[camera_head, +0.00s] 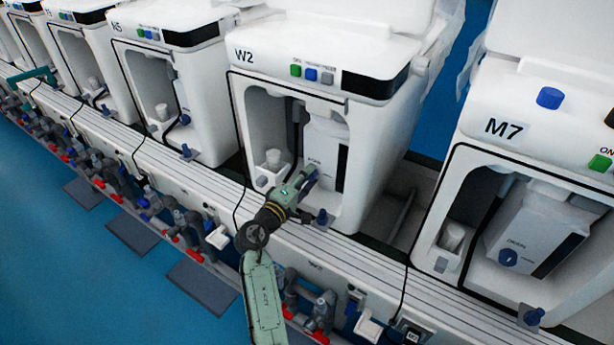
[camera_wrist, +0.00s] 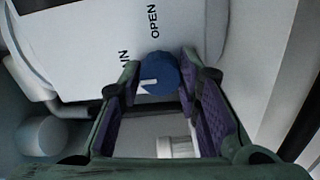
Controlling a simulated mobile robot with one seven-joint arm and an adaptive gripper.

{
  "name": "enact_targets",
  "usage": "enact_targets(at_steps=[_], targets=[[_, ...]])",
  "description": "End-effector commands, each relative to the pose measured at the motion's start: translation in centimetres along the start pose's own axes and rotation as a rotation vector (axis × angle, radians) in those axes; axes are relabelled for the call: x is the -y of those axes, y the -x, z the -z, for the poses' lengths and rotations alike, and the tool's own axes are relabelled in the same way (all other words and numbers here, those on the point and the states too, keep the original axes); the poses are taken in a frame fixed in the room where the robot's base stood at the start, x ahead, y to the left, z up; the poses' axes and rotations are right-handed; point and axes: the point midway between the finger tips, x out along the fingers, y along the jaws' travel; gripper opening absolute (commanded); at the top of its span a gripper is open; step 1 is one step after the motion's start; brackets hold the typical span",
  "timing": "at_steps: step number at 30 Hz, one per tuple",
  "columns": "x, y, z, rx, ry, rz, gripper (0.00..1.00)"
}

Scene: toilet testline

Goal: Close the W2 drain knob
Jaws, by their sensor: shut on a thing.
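The W2 unit (camera_head: 300,52) is a white machine with an open front bay, in the middle of the head view. My gripper (camera_head: 307,180) reaches into this bay, at the front of the white box (camera_head: 322,140) inside. In the wrist view the blue drain knob (camera_wrist: 158,75) sits between the two purple-padded fingertips of my gripper (camera_wrist: 160,85), which is shut on it. A short white mark on the knob points left in that picture. The word OPEN is printed above the knob, and part of another word lies to its left. In the head view my gripper hides the knob.
A white cup (camera_head: 272,160) stands in the left part of the W2 bay. A blue fitting (camera_head: 322,217) sticks up at the bay's front edge. The M7 unit (camera_head: 520,105) stands to the right and the K5 unit (camera_head: 165,62) to the left. Pipes run below the ledge.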

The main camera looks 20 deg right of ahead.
Motion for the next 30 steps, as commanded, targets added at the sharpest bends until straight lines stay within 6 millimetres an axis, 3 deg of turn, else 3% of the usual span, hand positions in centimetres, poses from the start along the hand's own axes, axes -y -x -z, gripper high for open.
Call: enact_targets(at_steps=[6, 7, 16, 26, 30], targets=[[-0.2, -0.1, 0.1, -0.002, -0.001, -0.004, 0.03], [-0.2, -0.1, 0.1, -0.002, -0.001, -0.004, 0.31], [-0.1, 0.0, 0.0, -0.001, -0.001, -0.002, 0.51], [0.0, 0.2, 0.0, 0.000, -0.001, 0.000, 0.51], [0.0, 1.8, 0.1, -0.003, 0.000, 0.000, 0.51]])
